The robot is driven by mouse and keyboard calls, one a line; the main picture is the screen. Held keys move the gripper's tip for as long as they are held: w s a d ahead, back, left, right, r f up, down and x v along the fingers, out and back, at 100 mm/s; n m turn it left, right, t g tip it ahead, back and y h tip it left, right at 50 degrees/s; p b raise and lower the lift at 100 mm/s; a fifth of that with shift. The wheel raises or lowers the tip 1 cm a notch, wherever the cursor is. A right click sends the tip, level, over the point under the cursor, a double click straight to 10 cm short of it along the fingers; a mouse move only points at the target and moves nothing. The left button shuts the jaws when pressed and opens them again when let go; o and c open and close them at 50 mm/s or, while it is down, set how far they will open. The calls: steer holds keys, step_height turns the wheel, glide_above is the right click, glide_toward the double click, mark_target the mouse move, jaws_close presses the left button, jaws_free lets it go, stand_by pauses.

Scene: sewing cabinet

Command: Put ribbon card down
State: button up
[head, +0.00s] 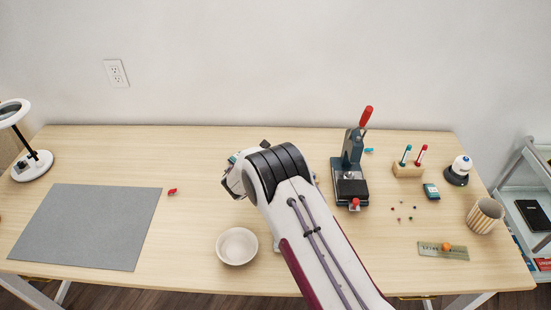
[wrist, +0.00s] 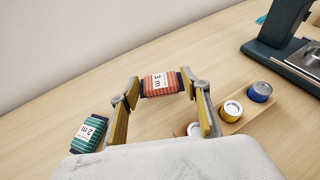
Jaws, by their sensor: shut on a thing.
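My gripper (wrist: 161,86) is shut on a red striped ribbon card (wrist: 160,80) marked "3 m", with one finger at each end of it. Whether the card touches the table cannot be told. A teal striped ribbon card (wrist: 89,131) marked "2 m" lies on the table to the left of the fingers in the wrist view. In the head view my arm hides the held card, and a bit of teal (head: 233,157) shows beside the wrist.
Right of my gripper is a wooden holder (wrist: 238,124) with spools, then a press (head: 350,183). A bowl (head: 237,246) stands in front. A grey mat (head: 87,226) and a small red item (head: 172,191) lie left. Bare table lies behind my gripper.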

steer(key=shift+f, duration=1.15)
steer(key=shift+f, duration=0.15)
steer(key=o, duration=0.8)
steer(key=shift+r, duration=0.2)
steer(key=shift+v, duration=3.75)
steer(key=shift+d, duration=0.1)
